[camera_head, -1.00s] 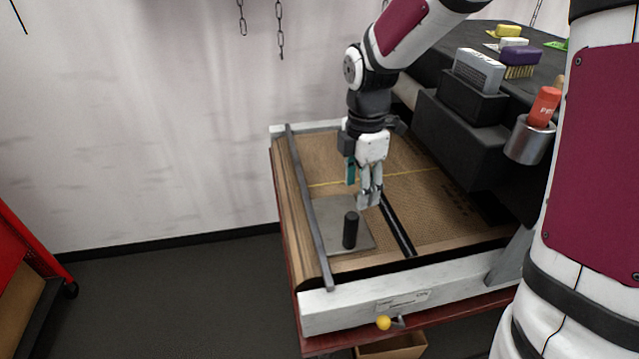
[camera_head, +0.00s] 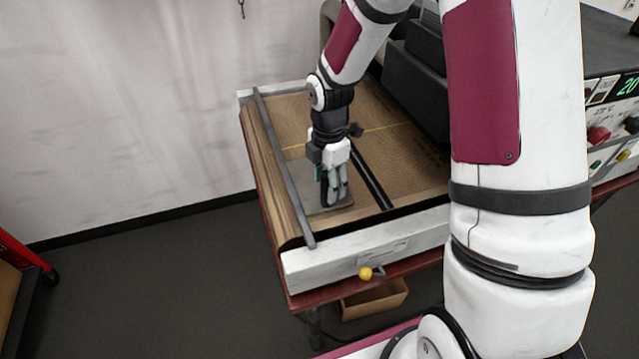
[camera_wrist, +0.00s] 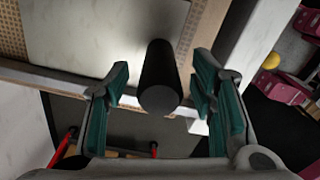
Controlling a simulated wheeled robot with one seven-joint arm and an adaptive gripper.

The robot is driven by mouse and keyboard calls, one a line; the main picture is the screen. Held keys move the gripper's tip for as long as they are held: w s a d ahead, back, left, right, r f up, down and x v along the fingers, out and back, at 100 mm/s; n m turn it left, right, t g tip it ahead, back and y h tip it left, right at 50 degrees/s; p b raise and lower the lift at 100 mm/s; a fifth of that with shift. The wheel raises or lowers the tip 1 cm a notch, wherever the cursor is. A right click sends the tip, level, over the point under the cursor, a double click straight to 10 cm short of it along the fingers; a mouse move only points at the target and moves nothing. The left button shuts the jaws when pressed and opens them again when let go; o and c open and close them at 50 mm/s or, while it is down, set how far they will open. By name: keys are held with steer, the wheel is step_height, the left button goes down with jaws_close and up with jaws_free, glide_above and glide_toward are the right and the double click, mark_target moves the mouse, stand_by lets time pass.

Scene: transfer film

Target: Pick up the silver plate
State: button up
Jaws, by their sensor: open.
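The silver plate (camera_head: 312,201) lies flat on the brown board bed, next to the grey rail. It also shows in the wrist view (camera_wrist: 100,40). A black cylindrical handle (camera_wrist: 161,80) stands up from the plate. My gripper (camera_head: 334,200) points down over the plate. In the wrist view, my gripper (camera_wrist: 160,105) is open, with its teal-padded fingers on either side of the handle and gaps visible between. In the head view my fingers mostly hide the handle.
A grey rail (camera_head: 284,170) runs along the bed's left side and a black bar (camera_head: 372,180) lies to the right. A black machine body (camera_head: 415,80) stands at the back right.

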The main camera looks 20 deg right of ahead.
mark_target(313, 196)
steer(key=shift+f, duration=1.45)
steer(key=shift+c, duration=0.3)
jaws_close()
steer(key=shift+r, duration=0.15)
